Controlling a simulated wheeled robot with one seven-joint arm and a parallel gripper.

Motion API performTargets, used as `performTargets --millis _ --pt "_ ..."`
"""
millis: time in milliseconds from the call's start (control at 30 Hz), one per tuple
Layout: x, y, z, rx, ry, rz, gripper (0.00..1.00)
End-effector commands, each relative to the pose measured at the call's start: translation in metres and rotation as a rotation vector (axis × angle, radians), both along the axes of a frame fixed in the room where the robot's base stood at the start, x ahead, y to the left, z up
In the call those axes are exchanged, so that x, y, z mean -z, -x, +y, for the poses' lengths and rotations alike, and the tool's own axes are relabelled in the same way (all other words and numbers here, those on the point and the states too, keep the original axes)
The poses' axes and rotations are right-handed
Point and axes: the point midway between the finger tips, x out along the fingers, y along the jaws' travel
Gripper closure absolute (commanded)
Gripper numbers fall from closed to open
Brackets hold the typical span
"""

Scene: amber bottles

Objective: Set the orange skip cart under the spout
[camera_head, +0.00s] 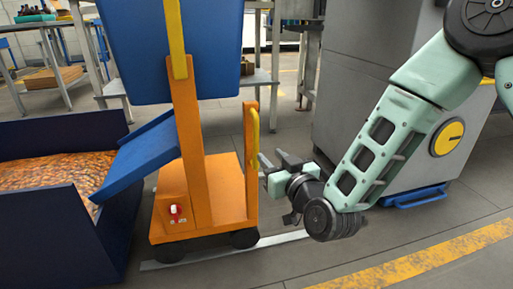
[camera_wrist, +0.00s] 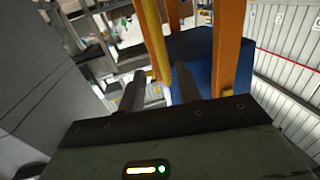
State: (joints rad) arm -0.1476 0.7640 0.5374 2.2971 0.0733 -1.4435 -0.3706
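The orange cart (camera_head: 173,205) stands on dark wheels at the centre of the head view. A tall orange post rises from it, with a large blue bin (camera_head: 215,50) above and a sloping blue chute (camera_head: 140,155) on its left side. A yellow handle (camera_head: 255,135) is on its right upright. My gripper (camera_head: 270,163) is just right of the handle, its fingers pointing toward it. In the wrist view my gripper (camera_wrist: 160,78) is open, and the yellow handle (camera_wrist: 153,40) lines up between its fingers with gaps on both sides. I cannot tell which part is the spout.
A dark blue crate (camera_head: 45,222) of amber pieces stands at the left, with the chute's lower end over it. A grey cabinet (camera_head: 365,60) stands behind my arm. Floor is clear in front, with a yellow stripe (camera_head: 430,256). Benches stand behind.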

Motion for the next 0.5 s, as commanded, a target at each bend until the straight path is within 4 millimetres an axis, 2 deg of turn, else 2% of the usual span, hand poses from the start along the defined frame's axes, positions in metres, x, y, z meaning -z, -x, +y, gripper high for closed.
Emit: performTargets --millis 100,300,500 --pt "0.003 -0.024 0.012 0.002 -0.002 -0.004 0.66" --pt "0.003 -0.057 0.029 0.001 -0.002 -0.002 0.66" --pt "0.002 -0.078 0.040 0.000 0.000 0.000 0.66"
